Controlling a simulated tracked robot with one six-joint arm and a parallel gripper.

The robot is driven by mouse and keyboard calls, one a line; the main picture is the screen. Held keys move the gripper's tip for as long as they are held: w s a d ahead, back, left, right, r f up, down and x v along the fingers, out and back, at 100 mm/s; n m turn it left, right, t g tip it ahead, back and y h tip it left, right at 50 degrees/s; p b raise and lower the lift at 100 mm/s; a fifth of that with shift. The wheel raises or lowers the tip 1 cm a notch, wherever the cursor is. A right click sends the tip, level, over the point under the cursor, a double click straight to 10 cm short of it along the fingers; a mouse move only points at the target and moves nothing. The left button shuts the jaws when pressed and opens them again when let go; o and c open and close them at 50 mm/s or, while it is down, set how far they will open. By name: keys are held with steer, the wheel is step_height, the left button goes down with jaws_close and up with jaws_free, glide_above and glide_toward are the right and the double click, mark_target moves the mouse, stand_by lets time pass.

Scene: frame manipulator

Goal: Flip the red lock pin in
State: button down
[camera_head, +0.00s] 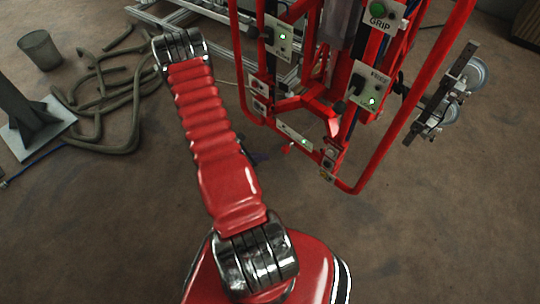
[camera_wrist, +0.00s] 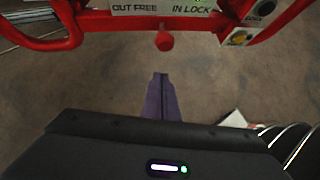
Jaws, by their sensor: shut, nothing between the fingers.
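The red lock pin (camera_wrist: 165,41) shows at the top centre of the wrist view, a round knob hanging below a red bar. A white label (camera_wrist: 162,7) above it reads "OUT FREE" on the left and "IN LOCK" on the right. My gripper (camera_wrist: 160,76) has purple fingers closed together and empty. Their tips point at the pin and appear just below it in the picture, apart from it. In the head view the pin (camera_head: 287,149) is a small red spot under the frame's lower white label. My gripper is mostly hidden behind my arm there.
The red tubular frame (camera_head: 357,188) carries panels marked GRIP (camera_head: 378,14) and FREE (camera_head: 369,88) with green lights. Wheels (camera_head: 470,75) are at its right. Hoses (camera_head: 120,95), a bin (camera_head: 41,49) and a dark post (camera_head: 25,115) lie left. The floor in front is clear.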

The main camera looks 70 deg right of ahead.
steer(key=v, duration=0.6)
steer(key=shift+a, duration=0.1)
stand_by(0.5)
